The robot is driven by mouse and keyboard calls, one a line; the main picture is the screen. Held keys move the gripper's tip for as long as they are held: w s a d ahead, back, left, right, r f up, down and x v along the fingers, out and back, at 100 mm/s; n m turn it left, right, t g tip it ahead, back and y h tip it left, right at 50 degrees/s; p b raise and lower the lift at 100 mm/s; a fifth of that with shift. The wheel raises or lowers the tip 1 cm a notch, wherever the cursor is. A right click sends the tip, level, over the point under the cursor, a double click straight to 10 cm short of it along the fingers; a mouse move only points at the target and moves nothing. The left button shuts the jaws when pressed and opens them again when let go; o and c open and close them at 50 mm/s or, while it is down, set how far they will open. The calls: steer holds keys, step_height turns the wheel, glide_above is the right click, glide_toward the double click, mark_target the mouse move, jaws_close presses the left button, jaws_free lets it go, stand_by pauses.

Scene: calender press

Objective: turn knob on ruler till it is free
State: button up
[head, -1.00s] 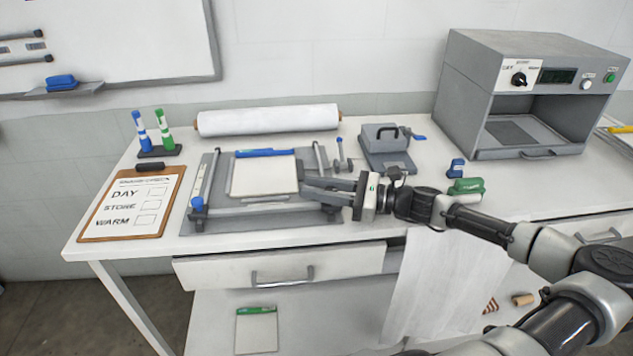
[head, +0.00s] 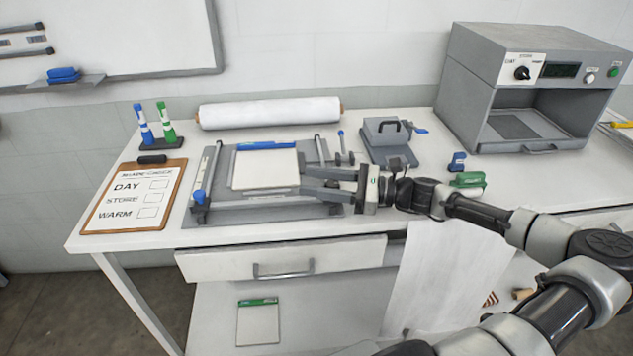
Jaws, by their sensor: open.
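A flat grey board (head: 235,212) lies on the bench with a white sheet pad (head: 265,172) on it, edged in blue along the top. A pale ruler-like bar (head: 205,172) runs along the board's left side, with a blue knob (head: 201,195) at its near end. My gripper (head: 304,181) reaches in from the right with its fingers pointing left. It is open, with nothing seen between its fingers. It is over the board's right part, beside the pad and well apart from the blue knob. It hides part of the board's right edge.
A clipboard (head: 136,196) lies left of the board. Two markers in a stand (head: 161,143) and a white roll (head: 270,112) are behind. A grey lever press (head: 387,152), blue and green small items (head: 467,180) and a grey oven-like box (head: 540,90) stand to the right.

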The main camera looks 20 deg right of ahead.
steer(key=shift+r, duration=0.1)
step_height(320, 180, up, 10)
steer(key=p, duration=0.1)
stand_by(0.4)
